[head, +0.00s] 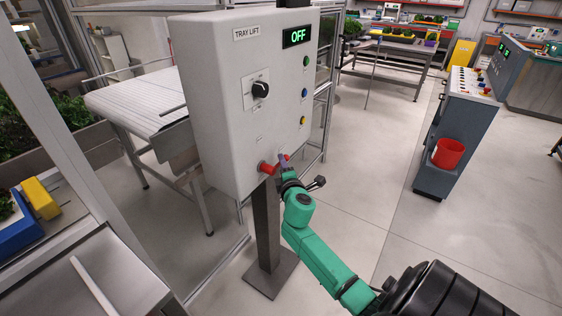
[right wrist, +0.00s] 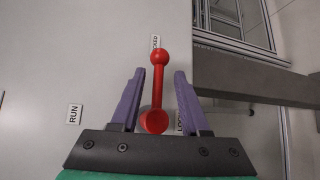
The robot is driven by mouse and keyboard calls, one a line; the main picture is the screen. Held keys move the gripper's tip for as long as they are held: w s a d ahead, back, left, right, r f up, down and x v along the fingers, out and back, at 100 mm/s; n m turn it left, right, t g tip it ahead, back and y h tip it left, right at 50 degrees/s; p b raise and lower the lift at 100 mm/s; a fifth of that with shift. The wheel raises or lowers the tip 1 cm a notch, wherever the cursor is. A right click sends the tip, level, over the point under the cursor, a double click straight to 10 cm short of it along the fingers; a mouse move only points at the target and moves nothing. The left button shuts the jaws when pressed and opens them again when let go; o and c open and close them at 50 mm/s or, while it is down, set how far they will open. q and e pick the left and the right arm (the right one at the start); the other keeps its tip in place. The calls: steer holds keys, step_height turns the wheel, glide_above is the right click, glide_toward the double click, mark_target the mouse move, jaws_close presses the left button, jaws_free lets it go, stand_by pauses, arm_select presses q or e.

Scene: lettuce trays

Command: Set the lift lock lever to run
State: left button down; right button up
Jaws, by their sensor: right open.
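The red lift lock lever (right wrist: 157,88) is on the lower face of the grey tray lift cabinet (head: 220,120). In the right wrist view its ball knob points up at a partly hidden label (right wrist: 155,42) ending in "CKED". A RUN label (right wrist: 74,114) is to the left of the lever. My right gripper (right wrist: 159,75) is open, with one purple finger on each side of the lever and a gap on both sides. In the head view, the lever (head: 267,168) is partly hidden by the right gripper (head: 285,158). My left gripper is not in view.
The cabinet has a green OFF display (head: 298,36), a black rotary knob (head: 260,89) and several coloured buttons. It stands on a post with a base plate (head: 271,275). A conveyor (head: 140,100) is behind it. A console (head: 456,135) with a red bucket (head: 448,153) stands right; floor between is clear.

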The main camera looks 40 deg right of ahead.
steer(key=shift+x, duration=1.2)
jaws_close()
stand_by(0.5)
